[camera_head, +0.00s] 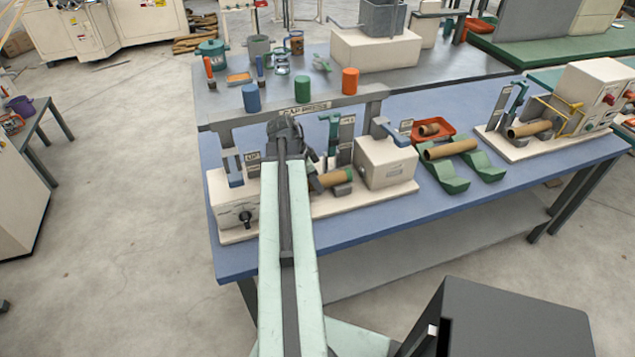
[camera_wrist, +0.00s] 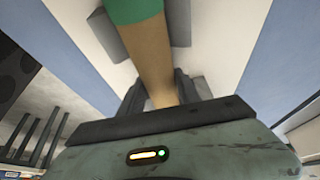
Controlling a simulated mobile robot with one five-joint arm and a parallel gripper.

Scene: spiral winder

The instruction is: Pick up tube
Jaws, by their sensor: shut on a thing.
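A brown cardboard tube with a green end (camera_head: 331,180) is at the winder on the near side of the blue table, between the cream boxes. It also shows in the wrist view (camera_wrist: 155,55), running up from between the fingers to its green end. My gripper (camera_wrist: 158,97) is shut on this tube, one dark finger on each side. In the head view my arm hides the tube's left part and most of the gripper. I cannot tell whether the tube touches the grey blocks beside it.
The cream box (camera_head: 386,162) stands just right of the tube. Another tube (camera_head: 450,149) lies across green cradles (camera_head: 443,176); a short one (camera_head: 429,130) is in a red tray (camera_head: 445,127). A rail (camera_head: 300,107) with coloured cylinders stands behind. The table's front right is clear.

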